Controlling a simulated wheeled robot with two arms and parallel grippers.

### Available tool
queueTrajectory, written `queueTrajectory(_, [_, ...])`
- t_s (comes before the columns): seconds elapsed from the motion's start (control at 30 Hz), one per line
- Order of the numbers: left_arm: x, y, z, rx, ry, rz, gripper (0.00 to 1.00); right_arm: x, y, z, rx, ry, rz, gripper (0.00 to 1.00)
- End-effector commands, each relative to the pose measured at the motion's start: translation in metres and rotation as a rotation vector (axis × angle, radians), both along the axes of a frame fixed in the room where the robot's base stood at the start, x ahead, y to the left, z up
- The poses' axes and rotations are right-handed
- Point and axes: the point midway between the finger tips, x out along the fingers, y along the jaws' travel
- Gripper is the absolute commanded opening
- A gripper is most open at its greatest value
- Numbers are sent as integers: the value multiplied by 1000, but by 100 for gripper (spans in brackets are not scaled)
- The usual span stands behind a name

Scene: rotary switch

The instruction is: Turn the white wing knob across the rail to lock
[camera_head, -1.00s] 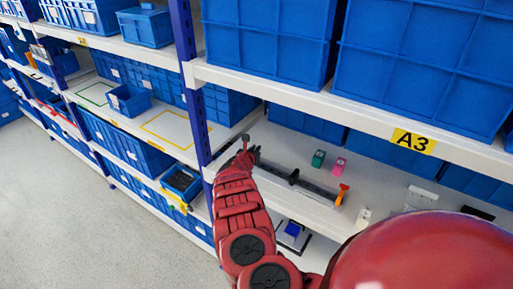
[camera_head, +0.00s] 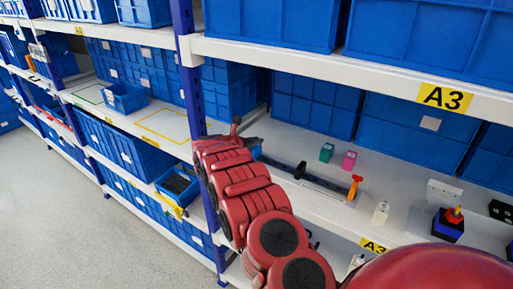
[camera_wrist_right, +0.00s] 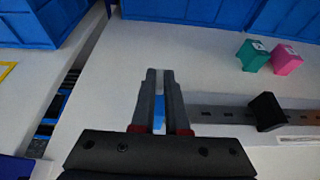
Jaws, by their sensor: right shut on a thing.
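The dark slotted rail (camera_head: 325,184) lies along the white shelf, and its right part shows in the wrist view (camera_wrist_right: 223,114). My right gripper (camera_wrist_right: 160,75) is at the rail's left end, its fingers closed around a narrow piece. That piece shows pale, like the white wing knob (camera_wrist_right: 159,84), near the tips and blue lower down; the fingers hide most of it, so its angle to the rail cannot be told. In the head view my right gripper (camera_head: 243,138) is mostly behind my red arm. My left gripper is out of view.
A black knob (camera_head: 300,170) and an orange lever (camera_head: 355,186) stand on the rail, right of my gripper. Green (camera_head: 327,152) and pink (camera_head: 349,160) blocks stand behind it. A blue upright post (camera_head: 193,90) is close to my arm. Blue bins line the back.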

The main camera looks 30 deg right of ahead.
Motion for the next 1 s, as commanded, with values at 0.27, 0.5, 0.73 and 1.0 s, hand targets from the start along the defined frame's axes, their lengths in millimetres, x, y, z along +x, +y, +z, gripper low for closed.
queueTrajectory(0.27, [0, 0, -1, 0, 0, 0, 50, 5, 5, 5, -1, -8, 12, 0])
queueTrajectory(0.5, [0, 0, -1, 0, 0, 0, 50, 5, 5, 5, -2, -8, 11, 28])
queueTrajectory(0.73, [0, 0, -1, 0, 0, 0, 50, 3, 3, 3, 0, -5, 5, 42])
queueTrajectory(1.0, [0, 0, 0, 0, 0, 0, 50, 0, 9, 8, 1, -4, 3, 42])
